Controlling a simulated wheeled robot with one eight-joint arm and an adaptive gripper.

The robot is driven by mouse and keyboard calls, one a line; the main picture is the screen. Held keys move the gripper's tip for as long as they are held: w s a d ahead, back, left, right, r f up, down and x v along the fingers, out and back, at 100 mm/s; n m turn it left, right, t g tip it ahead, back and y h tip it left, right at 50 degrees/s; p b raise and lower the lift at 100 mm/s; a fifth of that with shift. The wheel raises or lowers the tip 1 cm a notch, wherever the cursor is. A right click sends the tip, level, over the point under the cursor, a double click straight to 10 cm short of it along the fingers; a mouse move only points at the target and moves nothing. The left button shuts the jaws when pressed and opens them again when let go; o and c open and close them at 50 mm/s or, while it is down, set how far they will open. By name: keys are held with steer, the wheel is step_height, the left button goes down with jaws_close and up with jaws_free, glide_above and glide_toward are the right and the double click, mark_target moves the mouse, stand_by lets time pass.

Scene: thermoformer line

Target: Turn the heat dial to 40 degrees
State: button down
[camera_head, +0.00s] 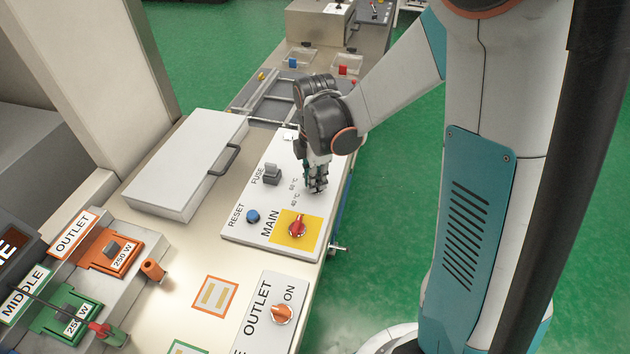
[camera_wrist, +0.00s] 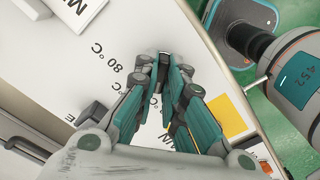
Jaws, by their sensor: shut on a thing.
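My gripper (camera_head: 316,187) points down at the white control panel (camera_head: 262,216), beside printed temperature marks. Its fingers are closed together on the heat dial, which they and the hand hide almost wholly in the head view. The 80 °C mark (camera_wrist: 105,57) is readable to the left of the fingers. Another °C mark is partly covered by a finger. The dial's pointer direction cannot be told.
On the same panel are a red MAIN switch (camera_head: 297,228) on a yellow square, a blue RESET button (camera_head: 252,216) and a grey FUSE lever (camera_head: 271,176). A white lid (camera_head: 190,150) with a handle lies left. An orange OUTLET knob (camera_head: 282,314) is nearer.

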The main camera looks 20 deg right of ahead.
steer(key=shift+n, duration=0.4)
steer(key=shift+n+b, duration=0.3)
steer(key=shift+n, duration=1.1)
steer(key=c, duration=1.6)
jaws_free()
